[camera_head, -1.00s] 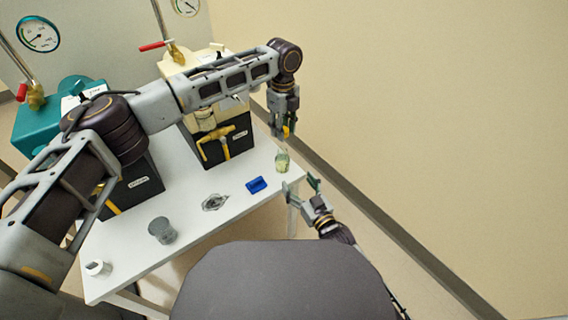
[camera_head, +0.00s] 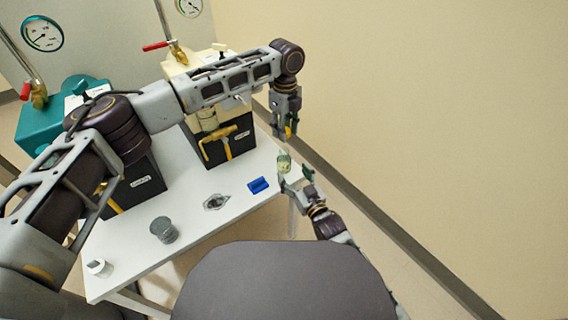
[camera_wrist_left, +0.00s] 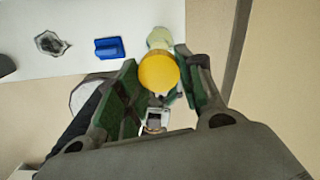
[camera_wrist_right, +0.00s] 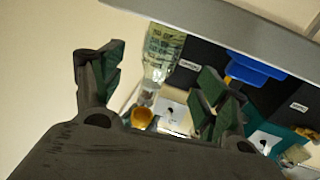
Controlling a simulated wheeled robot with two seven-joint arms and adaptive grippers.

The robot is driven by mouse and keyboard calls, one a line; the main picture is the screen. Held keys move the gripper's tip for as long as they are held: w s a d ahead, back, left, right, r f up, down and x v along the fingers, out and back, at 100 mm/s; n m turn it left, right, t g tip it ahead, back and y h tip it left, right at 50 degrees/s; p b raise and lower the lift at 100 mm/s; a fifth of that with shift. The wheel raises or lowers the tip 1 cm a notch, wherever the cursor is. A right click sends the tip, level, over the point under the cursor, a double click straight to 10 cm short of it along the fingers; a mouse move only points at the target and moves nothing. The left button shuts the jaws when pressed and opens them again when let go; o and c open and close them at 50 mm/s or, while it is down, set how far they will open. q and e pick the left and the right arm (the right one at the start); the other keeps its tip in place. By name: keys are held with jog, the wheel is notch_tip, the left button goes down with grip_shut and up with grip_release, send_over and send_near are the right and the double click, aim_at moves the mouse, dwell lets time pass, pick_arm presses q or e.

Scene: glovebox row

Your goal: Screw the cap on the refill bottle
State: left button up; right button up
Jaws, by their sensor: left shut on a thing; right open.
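The refill bottle (camera_head: 284,164), clear with pale green contents, stands upright at the table's right end. It also shows in the right wrist view (camera_wrist_right: 163,52) and partly in the left wrist view (camera_wrist_left: 159,36). My left gripper (camera_head: 287,133) is above the bottle, shut on the yellow cap (camera_wrist_left: 158,72). The cap also shows in the right wrist view (camera_wrist_right: 143,118), apart from the bottle's neck. My right gripper (camera_head: 296,181) is open close to the bottle on its near side. In the right wrist view the bottle appears between its spread fingers, with no clear contact.
On the white table (camera_head: 130,243) are a blue block (camera_head: 258,185), a dark-centred silvery item (camera_head: 215,202), a grey spool-shaped container (camera_head: 163,230) and a small white cup (camera_head: 99,268). Black-fronted boxes with yellow taps (camera_head: 217,142) stand behind. A wall is to the right.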

aim_at(288, 166)
jog(key=shift+x, duration=3.7)
jog(key=shift+c, duration=0.5)
jog(key=c, duration=1.4)
pick_arm(q)
jog(key=shift+f, duration=2.45)
pick_arm(e)
jog(key=shift+c, duration=0.2)
